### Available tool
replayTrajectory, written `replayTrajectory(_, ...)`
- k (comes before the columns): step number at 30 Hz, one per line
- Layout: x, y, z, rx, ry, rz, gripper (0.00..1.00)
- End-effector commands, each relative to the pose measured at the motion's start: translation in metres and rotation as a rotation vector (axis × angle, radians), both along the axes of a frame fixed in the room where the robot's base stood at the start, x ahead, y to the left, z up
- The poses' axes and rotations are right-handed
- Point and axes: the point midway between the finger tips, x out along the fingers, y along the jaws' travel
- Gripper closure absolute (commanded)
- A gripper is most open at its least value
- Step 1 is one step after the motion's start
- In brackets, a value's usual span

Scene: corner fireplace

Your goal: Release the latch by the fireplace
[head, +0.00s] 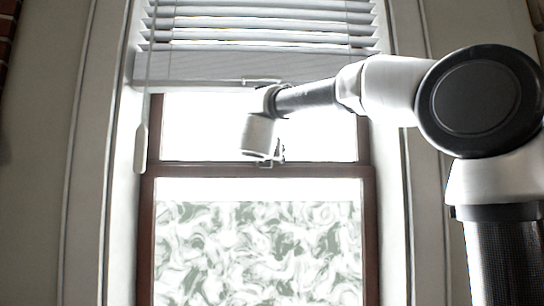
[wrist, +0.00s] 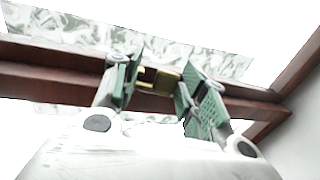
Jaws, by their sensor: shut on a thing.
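The latch (wrist: 160,80) is a small brass-coloured fitting on the dark red-brown meeting rail (wrist: 60,62) of a sash window. In the wrist view it sits between the two green-padded fingers of my gripper (wrist: 160,76), which is shut on it. In the head view my gripper (head: 277,154) is at the middle of the rail (head: 205,171), with the latch (head: 264,163) just beneath it. The wrist housing and fingers hide part of the latch there, and its exact turn cannot be told.
White blinds (head: 260,35) hang over the window top, with a bottom bar (head: 200,68) just above my arm. A pull cord with a white tassel (head: 141,148) hangs at left. The lower pane (head: 250,250) has a swirled pattern. White casing (head: 90,200) flanks the window.

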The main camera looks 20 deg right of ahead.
Motion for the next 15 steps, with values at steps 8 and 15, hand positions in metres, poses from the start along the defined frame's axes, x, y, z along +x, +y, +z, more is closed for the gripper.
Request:
replayTrajectory(8, -0.003, 0.013, 0.0, -0.004, -0.003, -0.25, 0.81)
replayTrajectory(15, -0.005, 0.022, 0.0, -0.002, -0.004, -0.48, 0.81)
